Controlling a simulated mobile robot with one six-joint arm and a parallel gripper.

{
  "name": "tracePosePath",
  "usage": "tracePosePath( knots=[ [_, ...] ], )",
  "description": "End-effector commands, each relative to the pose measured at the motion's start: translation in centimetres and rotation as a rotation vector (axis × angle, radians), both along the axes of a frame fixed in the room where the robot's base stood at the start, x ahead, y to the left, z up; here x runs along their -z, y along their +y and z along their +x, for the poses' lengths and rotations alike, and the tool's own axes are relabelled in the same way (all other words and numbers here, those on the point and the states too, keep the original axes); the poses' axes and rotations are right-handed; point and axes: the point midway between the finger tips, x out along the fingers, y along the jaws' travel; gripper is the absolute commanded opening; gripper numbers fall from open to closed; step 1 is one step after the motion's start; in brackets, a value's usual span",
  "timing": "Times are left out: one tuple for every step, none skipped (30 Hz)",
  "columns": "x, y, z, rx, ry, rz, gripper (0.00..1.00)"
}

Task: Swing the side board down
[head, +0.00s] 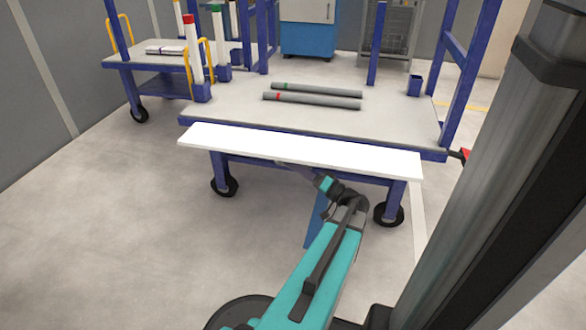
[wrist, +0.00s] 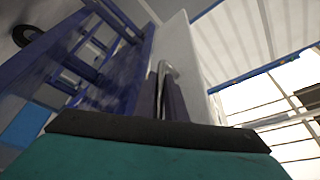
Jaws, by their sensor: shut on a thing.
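The side board (head: 310,150) is a long white panel along the near side of the blue-framed cart in the head view. It sticks out towards me, with its broad face showing, slightly below the cart's grey deck. In the wrist view the board (wrist: 190,62) rises as a pale panel to the right of my fingers. My gripper (head: 283,163) is at the board's near edge, left of its middle, partly hidden beneath it. In the wrist view my gripper (wrist: 170,95) is shut on a small grey bent metal piece by the board, which looks like its handle.
Two grey pipes, one with a red band (head: 310,101) and one with a green band (head: 315,89), lie on the cart deck (head: 230,110). A second cart (head: 150,60) stands behind left. The cart's wheels (head: 389,214) are near my arm. Floor at left is clear.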

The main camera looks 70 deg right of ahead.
Motion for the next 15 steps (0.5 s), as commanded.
tracePosePath(
  knots=[
    [0.04,0.06,-0.35,0.002,-0.001,0.000,0.00],
    [0.03,0.05,-0.36,0.002,-0.001,0.000,0.00],
    [0.02,0.04,-0.38,0.003,-0.001,0.000,0.00],
    [0.03,0.03,-0.39,0.003,-0.001,0.000,0.00],
    [0.02,0.02,-0.40,0.003,-0.001,0.000,0.12],
    [0.02,0.02,-0.39,0.003,-0.001,0.000,0.19],
    [0.02,0.01,-0.37,0.003,-0.001,0.000,0.24],
    [0.01,0.00,-0.36,0.004,-0.001,0.001,0.29],
    [0.00,-0.01,-0.33,0.004,-0.002,0.001,0.30],
    [0.01,-0.02,-0.31,0.003,-0.001,0.001,0.30],
    [-0.01,-0.02,-0.30,0.004,-0.001,0.001,0.30],
    [-0.01,-0.03,-0.28,0.004,-0.001,0.001,0.30],
    [-0.01,-0.03,-0.28,0.004,-0.001,0.001,0.30],
    [-0.01,-0.04,-0.27,0.004,-0.001,0.001,0.30],
    [-0.01,-0.05,-0.26,0.004,-0.001,0.001,0.30]
  ],
)
